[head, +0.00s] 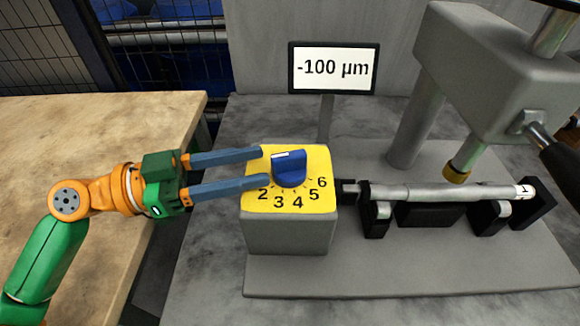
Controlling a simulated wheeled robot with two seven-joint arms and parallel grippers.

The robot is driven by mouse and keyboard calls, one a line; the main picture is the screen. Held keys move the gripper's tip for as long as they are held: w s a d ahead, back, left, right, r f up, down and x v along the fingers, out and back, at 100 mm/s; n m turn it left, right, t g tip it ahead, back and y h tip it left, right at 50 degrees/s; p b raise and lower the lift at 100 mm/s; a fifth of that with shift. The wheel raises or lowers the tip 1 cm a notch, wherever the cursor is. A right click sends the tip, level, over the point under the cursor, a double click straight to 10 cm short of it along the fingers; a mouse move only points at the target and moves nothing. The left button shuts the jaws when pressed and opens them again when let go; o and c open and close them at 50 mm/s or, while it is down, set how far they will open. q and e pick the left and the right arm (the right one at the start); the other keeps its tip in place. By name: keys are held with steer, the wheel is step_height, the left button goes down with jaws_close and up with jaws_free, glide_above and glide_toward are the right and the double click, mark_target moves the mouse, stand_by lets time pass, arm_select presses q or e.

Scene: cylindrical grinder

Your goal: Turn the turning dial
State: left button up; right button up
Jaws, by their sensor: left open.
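The turning dial is a blue knob (289,169) with a white mark on its upper left. It sits on the yellow numbered top of a grey box (288,232), where 2, 3, 4, 5 and 6 are readable. My left gripper (266,167) comes in from the left, open, with its two blue-grey fingers over the left part of the yellow face. The fingertips are just left of the knob, and I cannot tell whether either touches it. The fingers cover part of the scale's left side. My right gripper does not show.
A display (334,68) behind the box reads -100 µm. Right of the box, a metal shaft (450,192) lies on black supports under a grey machine head (490,75). A wooden table (95,130) is at the left, and a wire fence stands behind.

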mark_target(291, 167)
arm_select(q)
steer(key=p+x, duration=0.2)
steer(key=x, duration=0.1)
steer(key=r+p+x, duration=0.1)
steer(key=x, duration=0.1)
steer(key=shift+s+d, duration=0.25)
steer(key=shift+s, duration=0.1)
steer(key=shift+w+d+f, duration=0.2)
steer(key=shift+d+f, duration=0.05)
steer(key=shift+d, duration=0.25)
jaws_close()
